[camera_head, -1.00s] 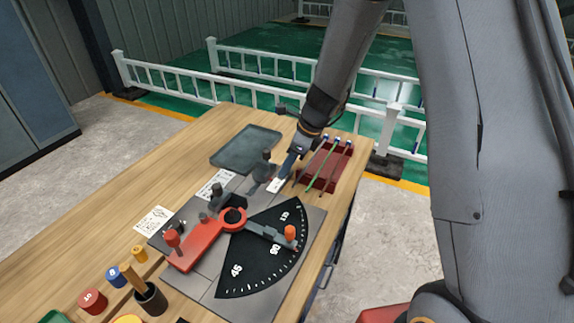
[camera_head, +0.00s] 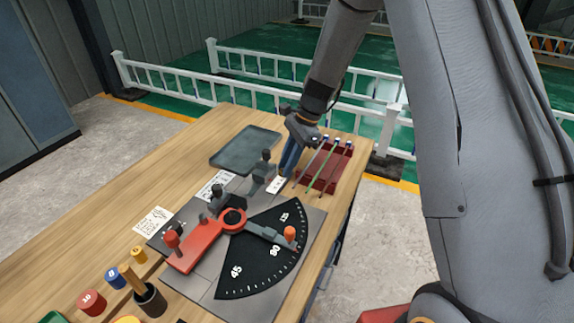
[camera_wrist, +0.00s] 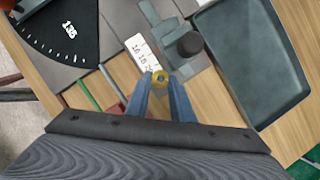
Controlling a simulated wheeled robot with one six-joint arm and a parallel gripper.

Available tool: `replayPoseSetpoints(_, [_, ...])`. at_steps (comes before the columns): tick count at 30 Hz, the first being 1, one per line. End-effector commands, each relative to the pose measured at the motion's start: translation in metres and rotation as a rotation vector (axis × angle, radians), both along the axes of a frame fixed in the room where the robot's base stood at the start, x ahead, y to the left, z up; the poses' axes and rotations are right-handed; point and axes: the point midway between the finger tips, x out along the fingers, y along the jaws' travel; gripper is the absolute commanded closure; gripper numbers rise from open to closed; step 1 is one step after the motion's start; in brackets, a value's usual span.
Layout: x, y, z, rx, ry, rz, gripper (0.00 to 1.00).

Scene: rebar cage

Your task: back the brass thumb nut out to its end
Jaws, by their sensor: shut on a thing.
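In the head view my gripper (camera_head: 287,168) is at the back of the plate, beside the grey clamp block (camera_head: 262,172), and the nut is hidden there. The block with its dark round knob (camera_wrist: 189,44) stands just past the nut in the wrist view. A white scale card with numbers (camera_wrist: 143,55) lies to the left of the nut.
A dark red rack (camera_head: 325,170) with several thin rods lies right of my gripper. A grey tray (camera_head: 246,150) lies behind the plate. The red bending lever (camera_head: 192,252) and black angle dial (camera_head: 262,262) are in front. Bare wood (camera_head: 130,190) lies left.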

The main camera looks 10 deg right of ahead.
Motion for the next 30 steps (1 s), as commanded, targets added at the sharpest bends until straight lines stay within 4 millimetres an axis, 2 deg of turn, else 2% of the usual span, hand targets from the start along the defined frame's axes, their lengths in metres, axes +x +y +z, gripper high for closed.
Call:
replayPoseSetpoints(17, [0.0008,0.0008,0.0009,0.000,-0.001,0.031,1.00])
replayPoseSetpoints(18, [0.0008,0.0008,0.0009,0.000,-0.001,0.031,0.72])
replayPoseSetpoints(20, [0.0007,0.0008,0.0008,0.000,-0.001,0.031,0.62])
replayPoseSetpoints(30, [0.0011,-0.0006,0.0020,0.000,-0.001,0.030,0.60])
